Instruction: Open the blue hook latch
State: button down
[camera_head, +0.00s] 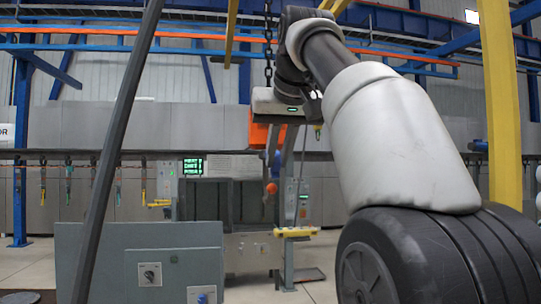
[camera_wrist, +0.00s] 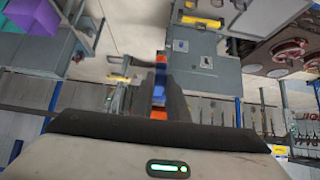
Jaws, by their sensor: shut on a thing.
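The blue hook latch (camera_head: 275,160) shows in the head view as a small blue piece with an orange ball at its lower end, hanging below a chain. My gripper (camera_head: 287,150) reaches it from the right, its pale body above and its grey fingers pointing down beside it. In the wrist view, the dark fingers of my gripper (camera_wrist: 161,82) are shut on a narrow blue and orange part, the latch (camera_wrist: 160,92). The fingers hide some of it. I cannot tell how far the latch is opened.
An orange block (camera_head: 264,136) hangs beside my gripper. A grey control cabinet (camera_head: 140,255) with a knob stands low at the left. A dark slanted bar (camera_head: 113,150) crosses the left side, and a yellow post (camera_head: 498,90) stands at the right. Several small hooks hang along the back rail.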

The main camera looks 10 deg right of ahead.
jog(key=shift+r, duration=0.3)
jog(key=shift+s+r, duration=0.1)
jog(key=shift+r, duration=0.6)
jog(key=shift+s+r, duration=0.1)
jog(key=shift+r, duration=0.1)
